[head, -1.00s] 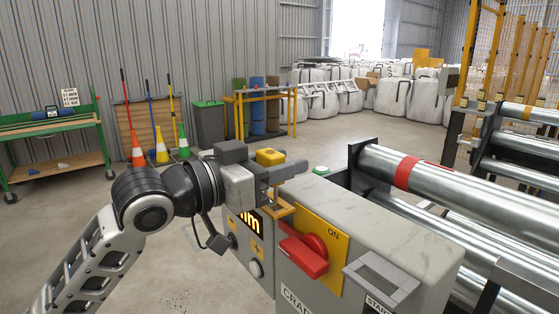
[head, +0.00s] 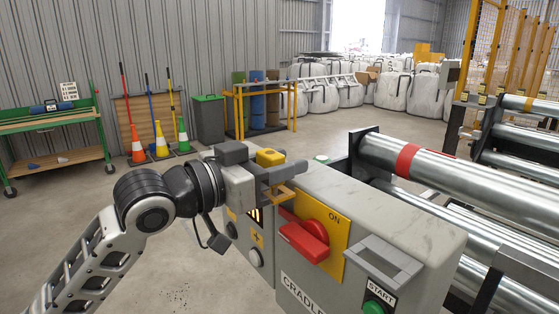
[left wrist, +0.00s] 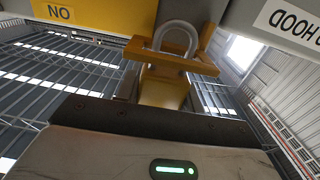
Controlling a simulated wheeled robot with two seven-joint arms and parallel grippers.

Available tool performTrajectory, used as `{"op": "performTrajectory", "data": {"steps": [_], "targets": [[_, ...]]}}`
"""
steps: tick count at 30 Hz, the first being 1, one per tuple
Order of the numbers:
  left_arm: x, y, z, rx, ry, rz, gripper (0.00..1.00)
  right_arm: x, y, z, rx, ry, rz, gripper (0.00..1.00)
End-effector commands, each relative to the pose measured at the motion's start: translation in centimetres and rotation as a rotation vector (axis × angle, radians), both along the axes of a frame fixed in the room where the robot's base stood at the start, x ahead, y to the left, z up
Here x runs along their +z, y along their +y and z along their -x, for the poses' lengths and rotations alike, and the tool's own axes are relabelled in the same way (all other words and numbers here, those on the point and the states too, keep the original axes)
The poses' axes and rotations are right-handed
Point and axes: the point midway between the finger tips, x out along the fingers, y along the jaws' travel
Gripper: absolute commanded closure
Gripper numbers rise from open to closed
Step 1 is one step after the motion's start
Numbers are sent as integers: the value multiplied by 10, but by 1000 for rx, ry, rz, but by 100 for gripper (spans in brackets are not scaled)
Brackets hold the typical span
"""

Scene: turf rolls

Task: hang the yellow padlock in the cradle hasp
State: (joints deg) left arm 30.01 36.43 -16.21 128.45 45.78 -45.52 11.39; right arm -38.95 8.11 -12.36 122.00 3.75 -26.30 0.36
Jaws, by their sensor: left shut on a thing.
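The yellow padlock (head: 270,157) is gripped in my left gripper (head: 287,172), its yellow body showing above the fingers in the head view. In the left wrist view the padlock body (left wrist: 163,92) sits between the fingers, and its grey shackle points away from the gripper. The yellow cradle hasp (head: 284,193) projects from the grey control box just under the fingertips. In the left wrist view the shackle lines up with the opening of the hasp frame (left wrist: 135,50); I cannot tell how far it passes through. My right gripper is not in view.
The grey control box (head: 400,205) carries a red rotary switch (head: 308,240) on a yellow ON plate, a grey handle (head: 383,262) and a green START button (head: 374,307). Steel rollers (head: 450,180) lie to the right. Open floor lies behind and left.

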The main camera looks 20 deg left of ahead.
Motion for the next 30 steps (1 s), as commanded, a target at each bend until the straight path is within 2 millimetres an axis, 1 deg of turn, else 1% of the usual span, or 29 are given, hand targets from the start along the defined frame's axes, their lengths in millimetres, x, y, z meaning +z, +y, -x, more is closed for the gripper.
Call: {"op": "performTrajectory", "data": {"steps": [14,15,16,17,30], "targets": [[-12,0,0,0,-1,0,87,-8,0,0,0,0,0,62],[-11,0,0,0,-2,0,51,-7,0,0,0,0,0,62],[-11,0,0,0,-1,0,43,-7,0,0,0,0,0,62],[-11,0,0,0,-1,0,37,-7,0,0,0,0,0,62],[-12,0,0,0,0,0,37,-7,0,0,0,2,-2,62]]}}
